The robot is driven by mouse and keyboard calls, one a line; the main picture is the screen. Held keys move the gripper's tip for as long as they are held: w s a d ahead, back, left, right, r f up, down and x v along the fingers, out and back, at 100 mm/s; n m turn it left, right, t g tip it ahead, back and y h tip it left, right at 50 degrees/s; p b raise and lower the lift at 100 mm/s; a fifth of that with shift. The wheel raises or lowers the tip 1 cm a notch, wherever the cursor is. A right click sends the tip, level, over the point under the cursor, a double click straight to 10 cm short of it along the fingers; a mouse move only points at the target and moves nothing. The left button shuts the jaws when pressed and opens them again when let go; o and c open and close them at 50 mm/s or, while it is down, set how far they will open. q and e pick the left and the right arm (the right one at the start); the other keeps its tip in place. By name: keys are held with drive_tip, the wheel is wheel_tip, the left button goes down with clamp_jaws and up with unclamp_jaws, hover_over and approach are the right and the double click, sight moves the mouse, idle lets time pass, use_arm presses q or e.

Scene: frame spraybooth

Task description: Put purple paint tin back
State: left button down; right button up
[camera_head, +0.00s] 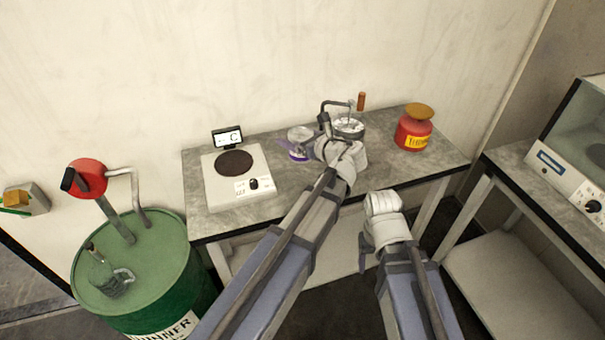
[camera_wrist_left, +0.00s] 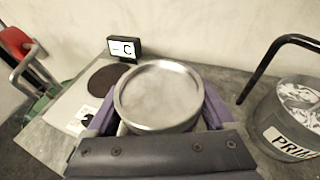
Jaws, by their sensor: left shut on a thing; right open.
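The purple paint tin (camera_head: 300,134) has a round silver lid and a purple and white side. My left gripper (camera_head: 302,148) is shut on it, over the grey bench behind and to the right of the white scale. In the left wrist view the tin's lid (camera_wrist_left: 160,95) sits upright between the purple-grey fingers of my left gripper (camera_wrist_left: 158,118). Whether its base touches the bench is hidden. My right gripper (camera_head: 381,202) is open and holds nothing visible, in front of the bench's front edge; its fingertips are hard to make out.
The white scale (camera_head: 225,190) with a dark round plate stands on the bench (camera_head: 205,224). A grey primer tin (camera_wrist_left: 290,125) under a bent metal arm and a red thinner can (camera_head: 412,136) stand to the right. A green drum (camera_head: 150,270) with a pump stands left.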

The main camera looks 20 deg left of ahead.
use_arm(q)
wheel_tip(320, 180, down, 6)
drive_tip(key=b, duration=0.5)
wheel_tip(320, 180, down, 4)
drive_tip(key=b, duration=0.4)
drive_tip(key=shift+r, duration=0.2)
drive_tip(key=shift+f, duration=0.15)
unclamp_jaws()
